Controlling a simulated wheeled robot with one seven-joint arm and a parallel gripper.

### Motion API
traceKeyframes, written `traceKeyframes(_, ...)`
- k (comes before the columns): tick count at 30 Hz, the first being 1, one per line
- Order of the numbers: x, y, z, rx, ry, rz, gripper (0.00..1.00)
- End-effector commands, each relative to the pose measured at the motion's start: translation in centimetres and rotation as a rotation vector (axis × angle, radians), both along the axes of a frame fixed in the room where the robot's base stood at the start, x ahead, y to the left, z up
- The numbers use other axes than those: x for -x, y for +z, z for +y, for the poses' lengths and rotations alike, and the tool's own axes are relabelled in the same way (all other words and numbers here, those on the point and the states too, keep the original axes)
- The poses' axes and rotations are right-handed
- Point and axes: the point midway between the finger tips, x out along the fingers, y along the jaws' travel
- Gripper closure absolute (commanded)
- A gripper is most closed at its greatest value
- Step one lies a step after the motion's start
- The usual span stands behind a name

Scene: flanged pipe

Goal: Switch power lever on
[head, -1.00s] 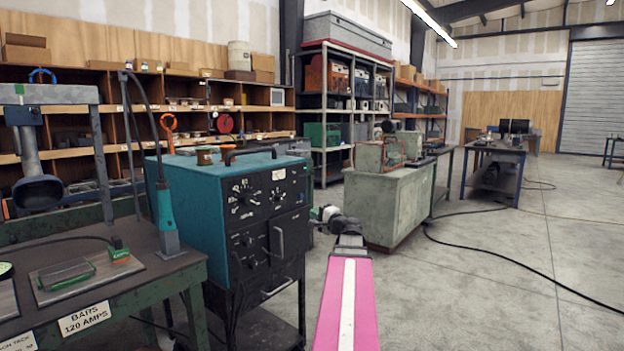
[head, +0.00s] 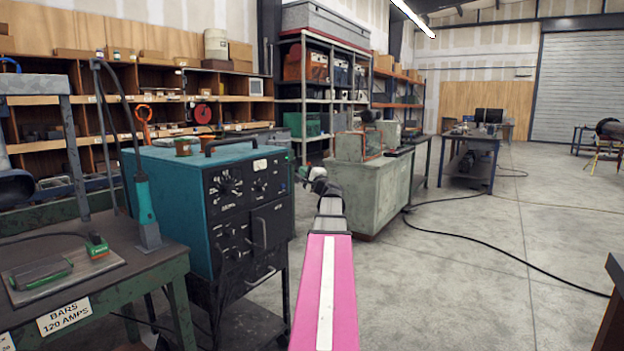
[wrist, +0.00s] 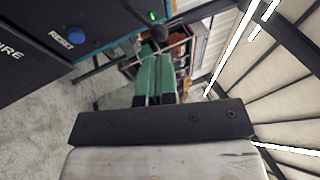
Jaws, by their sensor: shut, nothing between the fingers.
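The teal power unit (head: 165,195) with a black front panel of dials stands left of centre in the head view. In the wrist view a dark panel with a blue reset button (wrist: 76,36) fills the upper left. A dark round knob on a short stem, seemingly the power lever (wrist: 160,33), shows near a small green light. My gripper (wrist: 156,58) has green fingers, shut and empty, pointing toward that knob. In the picture the knob lies just beyond the fingertips; I cannot tell whether they touch. In the head view my gripper (head: 301,171) is beside the unit's right edge.
A work table (head: 130,270) with a torch stands at the near left. A grey-green cabinet (head: 370,195) stands beyond my gripper. A black cable (head: 500,240) crosses the open floor at right, and a dark table edge (head: 612,310) shows at lower right.

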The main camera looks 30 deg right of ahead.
Motion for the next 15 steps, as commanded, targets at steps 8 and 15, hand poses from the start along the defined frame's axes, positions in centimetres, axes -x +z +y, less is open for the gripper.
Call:
traceKeyframes(8, -3.4, 1.1, 0.1, 0.0, 0.001, 0.0, 1.0)
traceKeyframes(15, -3.9, 1.3, 0.3, 0.0, 0.001, 0.0, 1.0)
